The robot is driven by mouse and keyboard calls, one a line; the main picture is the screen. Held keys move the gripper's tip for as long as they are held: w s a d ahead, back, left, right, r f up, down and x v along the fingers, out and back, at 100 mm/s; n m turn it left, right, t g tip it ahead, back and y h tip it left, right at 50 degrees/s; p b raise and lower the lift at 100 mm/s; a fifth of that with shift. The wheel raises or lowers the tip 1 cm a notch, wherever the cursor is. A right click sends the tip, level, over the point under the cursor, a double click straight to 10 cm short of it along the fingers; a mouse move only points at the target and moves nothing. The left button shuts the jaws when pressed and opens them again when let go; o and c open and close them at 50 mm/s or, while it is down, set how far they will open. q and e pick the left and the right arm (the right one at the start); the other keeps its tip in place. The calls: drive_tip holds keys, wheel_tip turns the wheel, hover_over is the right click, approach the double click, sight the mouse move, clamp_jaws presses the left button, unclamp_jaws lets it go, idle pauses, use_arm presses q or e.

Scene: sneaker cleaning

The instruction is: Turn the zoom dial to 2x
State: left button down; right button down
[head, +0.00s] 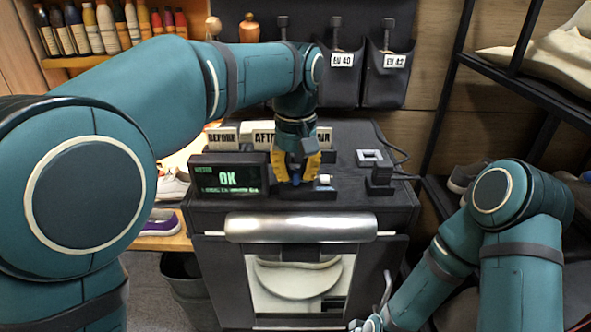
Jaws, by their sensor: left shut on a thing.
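My left gripper (296,181), with yellow fingers, points down onto the top of the dark cabinet (400,200), just right of a small screen. It is shut on a small dark part there, which I take to be the zoom dial; the fingers hide most of it, and its setting cannot be read. A small white knob-like piece (324,179) shows just right of the fingers.
Signs (263,136) reading "BEFORE" and "AFTER" stand behind the screen. A small dark device (379,175) with a cable sits at the right of the cabinet top. A silver bar (298,228) runs along the front. Shoe racks stand at right, bottles at upper left.

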use_arm(q)
drive_tip(key=shift+r+m+p, duration=0.2)
drive_tip(key=shift+m+p, duration=0.8)
drive_tip(key=m+p, duration=0.2)
drive_tip(key=shift+m, duration=0.3)
drive_tip(key=m+p, duration=0.1)
drive_tip(key=m, duration=0.2)
drive_tip(key=shift+p, duration=0.35)
drive_tip(key=shift+f+m+p, duration=0.15)
drive_tip(key=shift+m+p, duration=0.3)
drive_tip(key=shift+m, duration=0.45)
drive_tip(key=c, duration=0.8)
unclamp_jaws()
drive_tip(key=shift+c, duration=0.2)
